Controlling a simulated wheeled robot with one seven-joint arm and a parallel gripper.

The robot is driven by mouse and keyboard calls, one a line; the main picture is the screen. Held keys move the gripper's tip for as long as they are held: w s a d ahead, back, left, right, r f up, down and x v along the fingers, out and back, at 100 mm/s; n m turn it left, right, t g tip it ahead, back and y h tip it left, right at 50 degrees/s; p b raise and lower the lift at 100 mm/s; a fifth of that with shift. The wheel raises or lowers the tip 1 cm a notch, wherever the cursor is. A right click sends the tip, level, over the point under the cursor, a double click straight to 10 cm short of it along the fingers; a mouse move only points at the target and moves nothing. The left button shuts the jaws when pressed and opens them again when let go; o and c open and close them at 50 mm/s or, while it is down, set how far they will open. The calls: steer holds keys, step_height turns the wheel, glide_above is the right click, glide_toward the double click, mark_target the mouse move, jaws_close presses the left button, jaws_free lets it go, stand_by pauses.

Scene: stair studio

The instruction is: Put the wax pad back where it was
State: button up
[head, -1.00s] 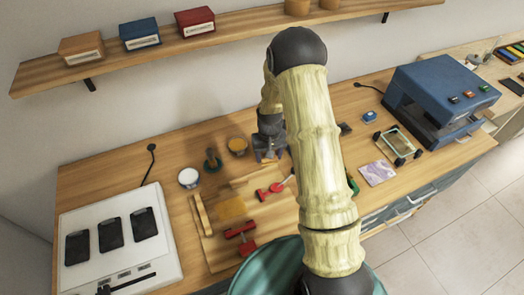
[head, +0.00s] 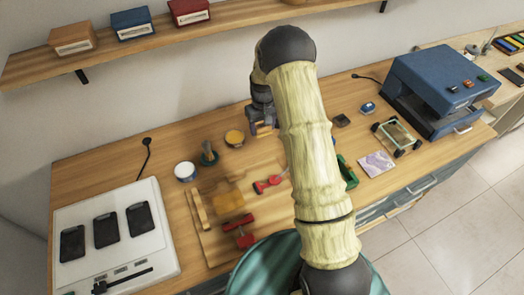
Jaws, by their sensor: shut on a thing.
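My gripper (head: 263,127) is over the back of the workbench, partly hidden by my own arm. It is shut on a small tan thing that shows only in part at its fingertips. I take this for the wax pad, but it is too small to tell its shape. Just left of the gripper stands a round pot with yellow-orange contents (head: 234,137). I cannot tell whether the gripper touches the bench.
A wooden board (head: 213,243) with red clamps (head: 239,231) lies in front. A white pot (head: 186,171) and a green-based tool (head: 208,154) stand left. A blue machine (head: 436,92), a glass-topped frame (head: 397,136) and a purple patterned tile (head: 376,164) are right. A shelf (head: 107,57) runs above.

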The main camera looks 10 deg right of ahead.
mark_target(262, 149)
steer(key=shift+s+a+r, duration=0.1)
steer(key=shift+s+a, duration=0.05)
steer(key=shift+a+f, duration=0.1)
steer(key=shift+f, duration=0.45)
step_height(262, 149, down, 4)
steer(key=shift+r+p, duration=0.1)
steer(key=shift+p, duration=0.9)
steer(key=shift+f, duration=0.5)
steer(key=shift+f+p, duration=0.8)
steer(key=shift+f, duration=1.3)
